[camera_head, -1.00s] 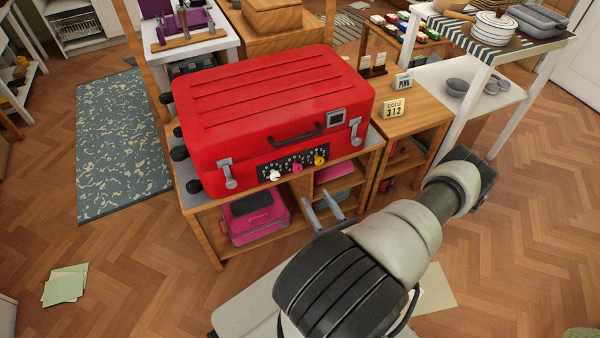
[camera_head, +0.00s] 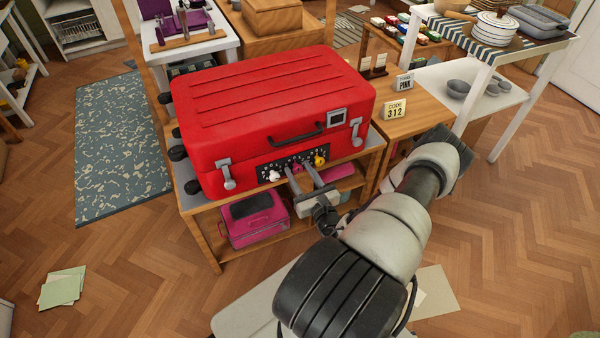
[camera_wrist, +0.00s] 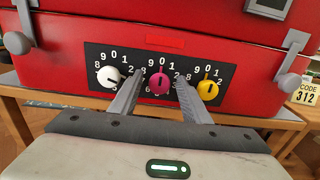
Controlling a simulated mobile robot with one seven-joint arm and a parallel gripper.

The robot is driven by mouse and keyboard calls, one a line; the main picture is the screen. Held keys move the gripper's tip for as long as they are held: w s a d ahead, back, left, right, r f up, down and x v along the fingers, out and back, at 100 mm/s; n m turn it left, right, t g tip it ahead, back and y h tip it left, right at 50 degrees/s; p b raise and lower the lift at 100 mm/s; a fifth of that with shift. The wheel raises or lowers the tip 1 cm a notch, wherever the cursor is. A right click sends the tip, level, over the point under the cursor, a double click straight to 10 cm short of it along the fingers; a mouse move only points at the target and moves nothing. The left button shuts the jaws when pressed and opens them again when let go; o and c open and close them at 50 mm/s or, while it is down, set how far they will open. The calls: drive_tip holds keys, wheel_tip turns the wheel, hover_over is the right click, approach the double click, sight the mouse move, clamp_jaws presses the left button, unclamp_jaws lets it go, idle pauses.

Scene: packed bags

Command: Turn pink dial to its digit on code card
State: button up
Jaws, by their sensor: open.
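The pink dial (camera_wrist: 158,83) is the middle of three dials on the black number panel (camera_wrist: 97,54) of the red suitcase (camera_head: 250,117). The white dial (camera_wrist: 108,77) is to its left and the yellow dial (camera_wrist: 208,90) to its right. Digits ring each dial; some are hidden by my fingers. My gripper (camera_wrist: 155,88) is open, its fingers on either side of the pink dial, with gaps visible in the wrist view. In the head view my gripper (camera_head: 302,178) partly covers the pink dial. The code card (camera_head: 395,109) reads CODE 312.
Silver latches (camera_head: 227,174) flank the panel. A magenta bag (camera_head: 252,220) sits on the shelf below. Open floor lies at the right.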

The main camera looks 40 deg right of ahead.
drive_tip(key=c, duration=1)
drive_tip(key=m, duration=0.3)
drive_tip(key=shift+p, duration=0.35)
drive_tip(key=shift+s+f+m, duration=0.1)
drive_tip(key=shift+m, duration=1.8)
drive_tip(key=o, duration=1)
drive_tip(key=shift+d, duration=0.1)
